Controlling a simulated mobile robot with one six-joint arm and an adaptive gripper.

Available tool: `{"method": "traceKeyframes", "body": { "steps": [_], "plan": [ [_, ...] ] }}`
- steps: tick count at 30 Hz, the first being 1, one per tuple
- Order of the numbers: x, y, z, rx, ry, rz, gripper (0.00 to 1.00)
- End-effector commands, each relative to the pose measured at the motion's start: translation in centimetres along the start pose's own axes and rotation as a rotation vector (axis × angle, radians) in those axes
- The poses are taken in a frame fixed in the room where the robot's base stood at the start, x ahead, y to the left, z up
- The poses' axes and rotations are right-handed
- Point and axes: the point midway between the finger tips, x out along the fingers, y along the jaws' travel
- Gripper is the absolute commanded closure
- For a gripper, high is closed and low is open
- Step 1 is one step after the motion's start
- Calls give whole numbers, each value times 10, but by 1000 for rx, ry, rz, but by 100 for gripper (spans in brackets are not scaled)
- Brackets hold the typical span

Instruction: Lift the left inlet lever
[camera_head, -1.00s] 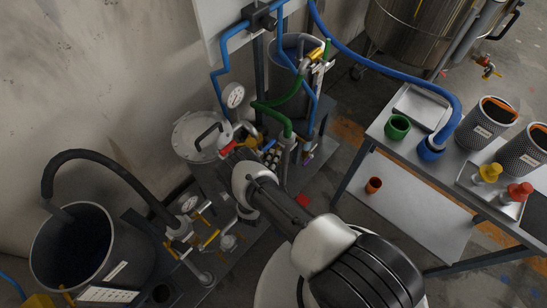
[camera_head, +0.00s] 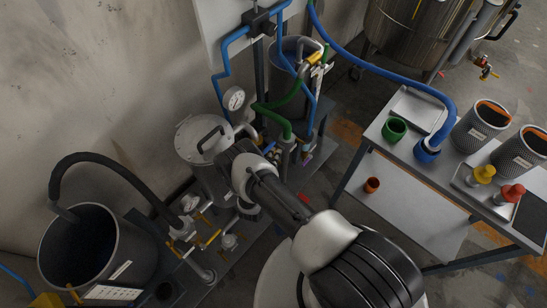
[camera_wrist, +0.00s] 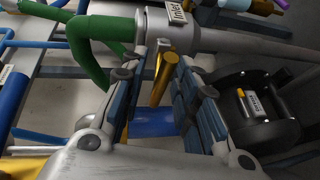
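In the wrist view a brass-yellow lever (camera_wrist: 163,76) projects from a grey pipe fitting (camera_wrist: 166,28) that bears a white label, which seems to read "Inlet". I cannot tell whether this is the left inlet lever. My gripper (camera_wrist: 158,68) is open, with one blue-grey finger on each side of the lever. Gaps show between the lever and both fingers, so it is not gripped. In the head view my arm hides the gripper's fingertips and this lever.
A green hose (camera_wrist: 92,48) runs close beside the left finger. A black motor-like cylinder (camera_wrist: 256,108) lies right of the right finger. In the head view a lidded grey tank (camera_head: 203,139) and a pressure gauge (camera_head: 234,98) stand close to my wrist. A metal table (camera_head: 400,160) is at right.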

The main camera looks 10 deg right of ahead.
Motion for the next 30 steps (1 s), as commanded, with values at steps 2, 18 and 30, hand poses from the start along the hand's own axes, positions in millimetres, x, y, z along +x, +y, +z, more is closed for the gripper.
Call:
{"method": "traceKeyframes", "body": {
  "steps": [2, 18, 30],
  "plan": [
    [0, 0, 0, 0, 0, 0, 70],
    [-50, 0, -2, -4, 6, -1, 70],
    [-115, 0, -1, 0, 3, 0, 70]
  ]
}}
